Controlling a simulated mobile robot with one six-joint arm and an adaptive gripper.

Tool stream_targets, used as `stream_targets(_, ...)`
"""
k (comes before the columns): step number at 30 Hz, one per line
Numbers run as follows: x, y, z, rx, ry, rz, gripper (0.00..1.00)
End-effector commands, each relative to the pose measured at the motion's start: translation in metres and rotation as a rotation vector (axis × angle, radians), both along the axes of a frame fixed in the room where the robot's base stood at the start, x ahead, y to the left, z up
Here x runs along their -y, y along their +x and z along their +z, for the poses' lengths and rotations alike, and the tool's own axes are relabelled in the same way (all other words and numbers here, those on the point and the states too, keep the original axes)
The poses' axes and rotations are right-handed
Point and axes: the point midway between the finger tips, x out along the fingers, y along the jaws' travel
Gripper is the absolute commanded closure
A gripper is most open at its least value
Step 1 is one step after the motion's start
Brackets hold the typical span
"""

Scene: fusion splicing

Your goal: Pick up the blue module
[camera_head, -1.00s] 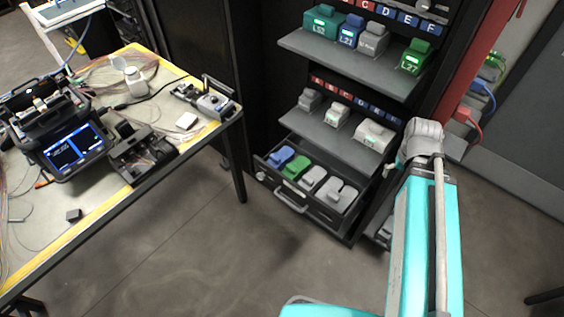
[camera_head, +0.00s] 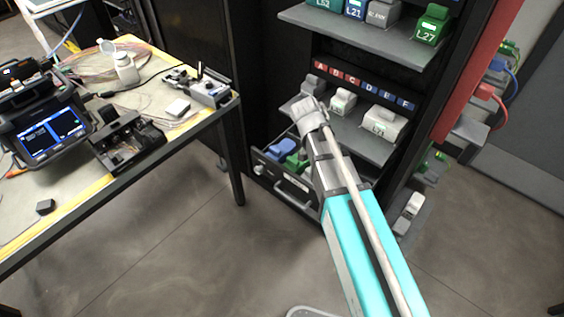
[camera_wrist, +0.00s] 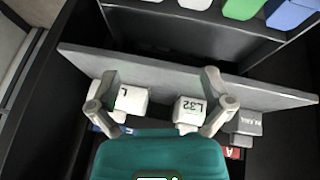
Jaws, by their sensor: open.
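A blue module (camera_head: 280,150) lies at the left end of the open drawer (camera_head: 284,187), beside a green module (camera_head: 297,161). In the wrist view, a blue module (camera_wrist: 290,12) shows at the top right, past the edge of a shelf (camera_wrist: 260,90). Another blue module (camera_head: 355,8) stands on the upper shelf. My gripper (camera_wrist: 160,85) is open and empty, its fingers over the shelf with white modules, apart from the drawer's blue module.
The middle shelf (camera_head: 372,147) with white modules overhangs the drawer. The upper shelf (camera_head: 350,35) also carries modules. A workbench (camera_head: 100,190) with a splicer (camera_head: 45,130) stands at left. The floor between bench and rack is clear.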

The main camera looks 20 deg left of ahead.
Motion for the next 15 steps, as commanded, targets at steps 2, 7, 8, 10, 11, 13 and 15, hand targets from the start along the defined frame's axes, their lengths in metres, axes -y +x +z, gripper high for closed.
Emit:
stream_targets(2, -0.032, 0.005, -0.018, 0.048, -0.003, -0.005, 0.00)
stream_targets(7, -0.092, 0.006, -0.036, 0.161, 0.003, -0.021, 0.00)
stream_targets(8, -0.103, 0.005, -0.040, 0.179, 0.006, -0.023, 0.00)
stream_targets(10, -0.129, 0.003, -0.046, 0.226, 0.017, -0.028, 0.00)
stream_targets(11, -0.139, 0.002, -0.049, 0.247, 0.021, -0.030, 0.00)
stream_targets(13, -0.162, -0.001, -0.054, 0.288, 0.034, -0.034, 0.00)
stream_targets(15, -0.182, -0.005, -0.059, 0.324, 0.045, -0.036, 0.00)
